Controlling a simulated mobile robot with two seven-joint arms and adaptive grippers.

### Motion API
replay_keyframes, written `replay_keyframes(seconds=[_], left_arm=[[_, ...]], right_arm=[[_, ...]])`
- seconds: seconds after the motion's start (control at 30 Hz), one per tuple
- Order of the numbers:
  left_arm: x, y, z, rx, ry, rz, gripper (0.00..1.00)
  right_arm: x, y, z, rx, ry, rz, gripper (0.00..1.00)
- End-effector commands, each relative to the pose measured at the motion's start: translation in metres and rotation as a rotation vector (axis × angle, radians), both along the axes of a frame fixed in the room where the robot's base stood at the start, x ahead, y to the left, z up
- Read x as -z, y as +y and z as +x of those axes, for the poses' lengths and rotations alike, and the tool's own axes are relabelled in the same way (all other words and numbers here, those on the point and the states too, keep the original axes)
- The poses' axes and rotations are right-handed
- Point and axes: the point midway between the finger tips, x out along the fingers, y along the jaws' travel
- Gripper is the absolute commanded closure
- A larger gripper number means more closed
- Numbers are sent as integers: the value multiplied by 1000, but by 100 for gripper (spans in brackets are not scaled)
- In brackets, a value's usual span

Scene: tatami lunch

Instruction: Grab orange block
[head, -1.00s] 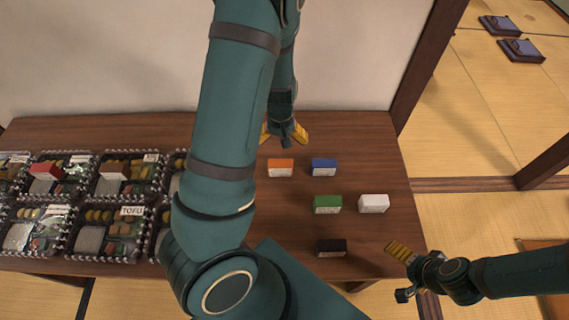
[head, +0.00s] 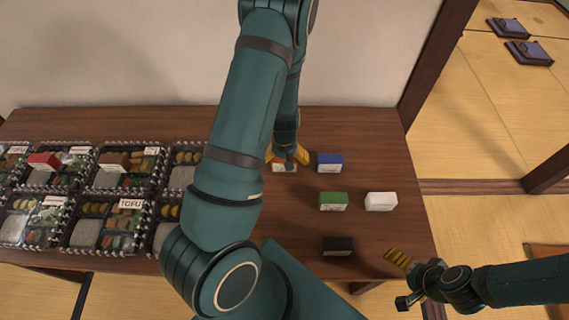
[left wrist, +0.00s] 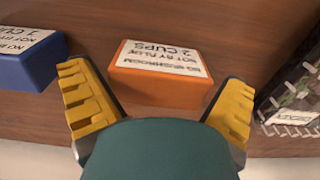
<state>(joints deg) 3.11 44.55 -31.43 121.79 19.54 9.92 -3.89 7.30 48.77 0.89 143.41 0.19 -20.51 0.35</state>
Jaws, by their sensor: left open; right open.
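The orange block (head: 284,169), with a white label on top, lies on the brown table and is mostly covered by my left gripper in the head view. My left gripper (head: 287,157) is open just over it, pointing down. In the left wrist view the orange block (left wrist: 158,90) lies between and just beyond the two yellow fingers (left wrist: 160,108), with gaps at both sides. My right gripper (head: 400,278) is open and empty off the table's front right edge.
A blue block (head: 329,162) is close to the right of the left gripper. Green (head: 333,201), white (head: 380,201) and black (head: 337,246) blocks lie nearer the front. Several lunch boxes (head: 108,224) fill the table's left; one corner (left wrist: 285,117) shows in the wrist view.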

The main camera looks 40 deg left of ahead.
Motion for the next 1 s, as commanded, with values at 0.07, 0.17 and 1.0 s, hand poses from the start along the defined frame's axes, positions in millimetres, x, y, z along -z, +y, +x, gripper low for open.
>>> replay_keyframes(seconds=[0.07,0.17,1.0], left_arm=[[0,0,0,0,-1,0,0],[0,0,0,0,-1,0,0],[-23,0,2,1,-4,1,53]], right_arm=[[0,0,0,0,1,0,0],[-1,0,0,0,1,0,0],[-8,0,2,3,-3,-1,0]])
